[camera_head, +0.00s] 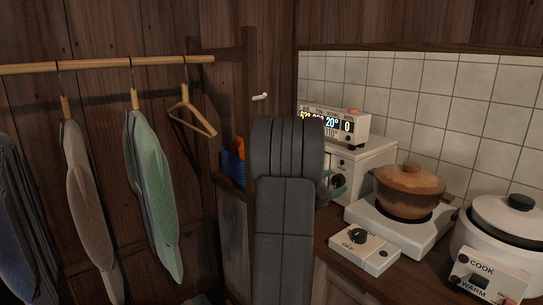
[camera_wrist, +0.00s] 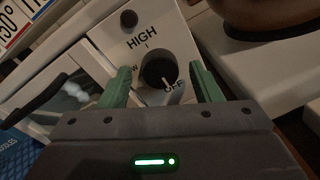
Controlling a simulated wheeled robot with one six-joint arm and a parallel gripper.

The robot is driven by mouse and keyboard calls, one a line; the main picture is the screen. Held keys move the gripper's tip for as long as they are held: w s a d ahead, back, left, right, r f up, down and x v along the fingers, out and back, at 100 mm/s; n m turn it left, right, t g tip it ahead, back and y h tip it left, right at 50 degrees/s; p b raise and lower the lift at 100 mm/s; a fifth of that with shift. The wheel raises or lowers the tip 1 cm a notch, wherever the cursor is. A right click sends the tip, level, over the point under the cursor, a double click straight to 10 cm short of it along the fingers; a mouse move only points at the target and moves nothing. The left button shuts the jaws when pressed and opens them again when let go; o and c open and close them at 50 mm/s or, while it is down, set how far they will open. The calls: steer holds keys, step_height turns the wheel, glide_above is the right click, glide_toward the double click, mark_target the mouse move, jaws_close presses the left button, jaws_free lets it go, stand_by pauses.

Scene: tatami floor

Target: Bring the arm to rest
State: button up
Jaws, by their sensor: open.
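My arm (camera_head: 285,220) rises through the middle of the head view and hides most of my gripper. A green part of my gripper (camera_head: 338,181) shows just right of the arm, in front of a white appliance (camera_head: 368,168). In the wrist view my gripper (camera_wrist: 160,70) is open, with one green finger on each side of a black knob (camera_wrist: 158,68). Gaps show between the fingers and the knob. The knob sits on a white panel marked HIGH and OFF; its white pointer line is toward OFF. Whether the fingertips touch the panel cannot be told.
A brown pot (camera_head: 409,192) stands on a white cooker, with a control box (camera_head: 364,250) marked OFF in front. A rice cooker (camera_head: 505,225) is at right. Clothes (camera_head: 152,195) and an empty hanger (camera_head: 192,115) hang from a wooden rail (camera_head: 105,64) at left.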

steer(key=m, duration=0.5)
steer(key=shift+s+m+t+y+p, duration=0.15)
steer(key=shift+m+p, duration=0.3)
steer(key=shift+m, duration=0.8)
steer(key=shift+w+m+t+y+p, duration=0.2)
steer(key=shift+m+p, duration=0.25)
steer(key=shift+m, duration=0.8)
